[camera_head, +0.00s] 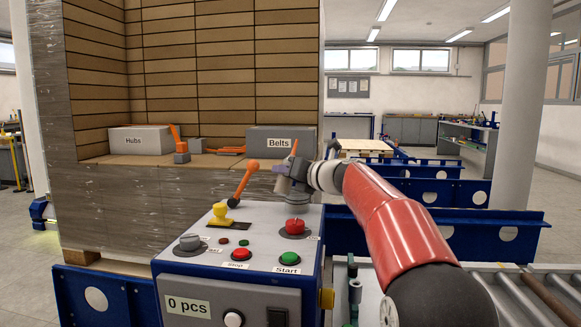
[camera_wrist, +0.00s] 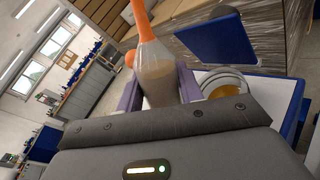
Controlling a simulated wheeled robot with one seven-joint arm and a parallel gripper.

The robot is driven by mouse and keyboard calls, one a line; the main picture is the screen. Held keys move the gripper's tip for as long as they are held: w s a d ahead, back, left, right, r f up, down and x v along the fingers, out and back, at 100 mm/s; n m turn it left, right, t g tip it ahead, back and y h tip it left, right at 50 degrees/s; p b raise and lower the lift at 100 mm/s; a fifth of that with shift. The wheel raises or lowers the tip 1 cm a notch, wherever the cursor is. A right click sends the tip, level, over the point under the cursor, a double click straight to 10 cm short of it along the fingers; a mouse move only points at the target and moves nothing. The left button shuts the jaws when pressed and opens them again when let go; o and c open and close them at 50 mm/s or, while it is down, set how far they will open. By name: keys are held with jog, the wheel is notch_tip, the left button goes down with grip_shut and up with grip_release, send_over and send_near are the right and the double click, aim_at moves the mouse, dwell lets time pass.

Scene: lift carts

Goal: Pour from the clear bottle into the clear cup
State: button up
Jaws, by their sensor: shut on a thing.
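My gripper (camera_head: 284,172) is above the top of the control box in the head view. In the wrist view its purple-grey fingers (camera_wrist: 158,88) are shut on the clear bottle (camera_wrist: 160,82). The bottle has a narrow neck and a pale beige tint in its body; the fingers cover its sides. A round, clear-looking rim with an amber tint, seemingly the clear cup (camera_wrist: 222,80), is right of the fingers and apart from the bottle. Its lower part is hidden behind my gripper body. I cannot make out the cup in the head view.
The control box (camera_head: 262,246) bears an orange lever (camera_head: 243,180), a red knob (camera_head: 295,226) and several buttons close below my gripper. Grey bins marked Hubs (camera_head: 140,140) and Belts (camera_head: 280,140) stand behind. A roller conveyor (camera_head: 520,290) is at right.

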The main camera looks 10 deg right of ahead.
aim_at(280, 181)
jog(key=shift+s+a+f+m, duration=0.2)
jog(key=shift+f+m, duration=0.05)
jog(key=shift+f, duration=0.2)
jog(key=shift+s+a+f+m, duration=0.15)
jog(key=shift+a+f+m, duration=0.1)
jog(key=shift+f, duration=0.2)
jog(key=shift+d+r, duration=0.1)
jog(key=shift+r, duration=0.05)
jog(key=shift+d+f, duration=0.15)
jog(key=shift+f, duration=0.1)
jog(key=shift+s+a+r+m+g+p, duration=0.35)
jog(key=shift+m+p, duration=0.25)
jog(key=shift+p, duration=1.15)
dwell(1.5)
jog(key=shift+s+a+r+m+g, duration=0.2)
jog(key=shift+s+a+r+m, duration=0.15)
jog(key=shift+m, duration=0.2)
jog(key=shift+s+a+r+m+g, duration=0.1)
jog(key=shift+a+r+m+g, duration=0.1)
jog(key=shift+r+m, duration=0.3)
dwell(2.4)
